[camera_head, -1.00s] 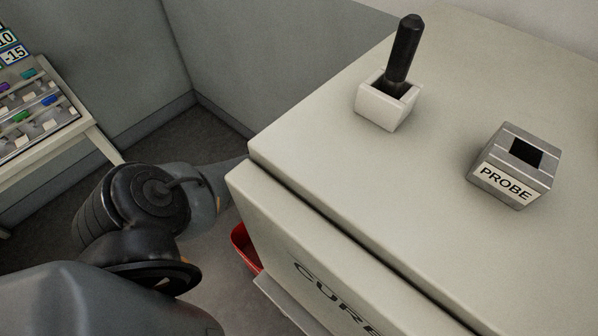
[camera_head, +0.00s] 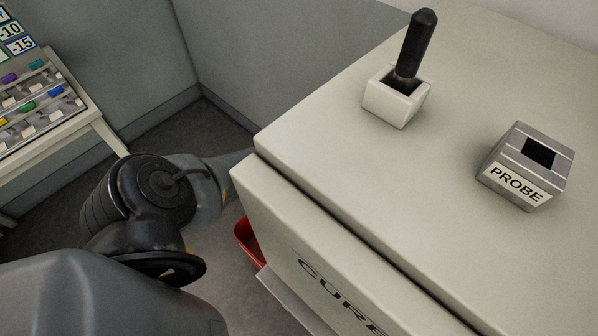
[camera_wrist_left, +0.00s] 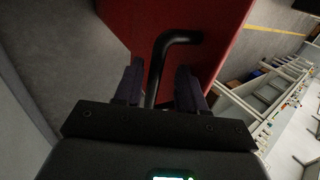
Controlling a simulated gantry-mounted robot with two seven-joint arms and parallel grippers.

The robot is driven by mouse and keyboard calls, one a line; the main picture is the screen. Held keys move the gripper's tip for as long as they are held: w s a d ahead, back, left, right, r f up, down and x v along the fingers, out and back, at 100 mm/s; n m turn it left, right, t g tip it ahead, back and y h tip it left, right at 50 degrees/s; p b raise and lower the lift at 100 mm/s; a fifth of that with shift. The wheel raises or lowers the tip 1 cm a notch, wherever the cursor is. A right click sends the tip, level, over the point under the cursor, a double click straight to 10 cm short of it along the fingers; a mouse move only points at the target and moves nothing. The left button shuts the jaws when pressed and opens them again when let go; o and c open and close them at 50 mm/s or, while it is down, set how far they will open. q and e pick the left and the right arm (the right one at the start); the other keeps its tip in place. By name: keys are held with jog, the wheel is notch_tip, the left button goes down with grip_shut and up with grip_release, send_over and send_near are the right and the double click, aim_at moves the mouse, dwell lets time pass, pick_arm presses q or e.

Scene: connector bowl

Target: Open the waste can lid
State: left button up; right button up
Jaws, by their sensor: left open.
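The red waste can (camera_head: 248,245) shows only as a small piece beside the cabinet in the head view; the rest is hidden. In the left wrist view a red panel (camera_wrist_left: 225,30) of it fills the upper middle, with a black bent bar handle (camera_wrist_left: 178,37) on it. My left gripper (camera_wrist_left: 160,82) is open, with its two dark fingers on either side of the handle bar. I cannot tell if they touch it. In the head view my left arm reaches behind the cabinet corner, which hides the gripper. My right gripper is not in view.
A cream cabinet marked "CURE" (camera_head: 300,230) stands close beside my left arm. On its top are a white holder (camera_head: 395,103) with a black stick (camera_head: 415,48) and a metal "PROBE" box (camera_head: 525,170). A table with coloured parts (camera_head: 85,122) stands at the left.

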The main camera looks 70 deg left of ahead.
pick_arm(q)
jog(key=v, duration=1)
jog(key=shift+w+r, duration=0.15)
jog(key=shift+r, duration=0.15)
jog(key=shift+c, duration=0.3)
